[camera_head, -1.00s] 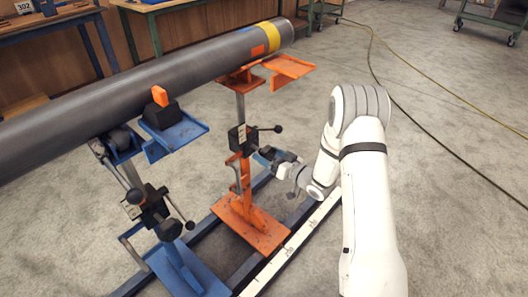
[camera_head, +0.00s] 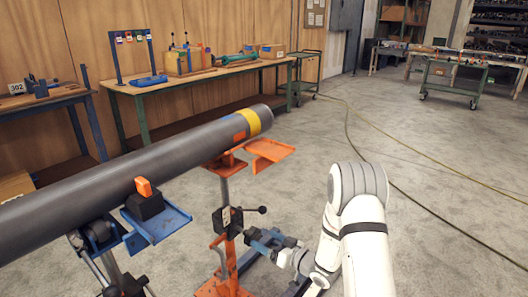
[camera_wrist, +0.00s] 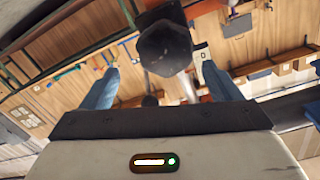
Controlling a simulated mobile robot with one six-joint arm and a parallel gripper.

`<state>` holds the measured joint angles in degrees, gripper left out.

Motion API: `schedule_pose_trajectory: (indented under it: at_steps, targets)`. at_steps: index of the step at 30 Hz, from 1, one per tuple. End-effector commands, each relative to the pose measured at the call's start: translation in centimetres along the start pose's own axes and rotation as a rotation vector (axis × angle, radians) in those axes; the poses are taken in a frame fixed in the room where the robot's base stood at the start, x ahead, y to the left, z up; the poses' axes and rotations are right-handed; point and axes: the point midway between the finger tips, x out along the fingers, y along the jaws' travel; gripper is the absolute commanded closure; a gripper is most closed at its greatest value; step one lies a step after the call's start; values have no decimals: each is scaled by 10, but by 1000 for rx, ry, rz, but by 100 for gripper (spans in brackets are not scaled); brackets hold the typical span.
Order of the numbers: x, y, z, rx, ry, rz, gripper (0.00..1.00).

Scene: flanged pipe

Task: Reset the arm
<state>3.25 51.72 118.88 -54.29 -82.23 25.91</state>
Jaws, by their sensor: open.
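My white arm reaches in from the lower right in the head view. My gripper (camera_head: 262,243), with blue fingers, is beside the orange pipe stand (camera_head: 225,225), below its crank handle with a black knob (camera_head: 262,210). In the wrist view my gripper (camera_wrist: 160,68) has its two blue fingers spread apart. A dark faceted knob (camera_wrist: 165,48) shows between them, close to the camera. Whether the fingers touch it I cannot tell. Nothing is gripped.
A grey pipe (camera_head: 130,165) with a yellow band rests on the orange stand and a blue stand (camera_head: 158,222). An orange-topped black block (camera_head: 146,203) sits on the blue stand's shelf. Workbenches (camera_head: 180,87) line the wall. Cables cross the open floor (camera_head: 430,175) at right.

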Motion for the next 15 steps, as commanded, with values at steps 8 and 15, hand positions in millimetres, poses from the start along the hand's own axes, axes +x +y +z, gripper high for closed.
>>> schedule_pose_trajectory:
  at_steps: [8,15]
  targets:
    - [-18,9,-112,-159,-194,303,16]
    - [-78,-2,-204,-196,-403,611,16]
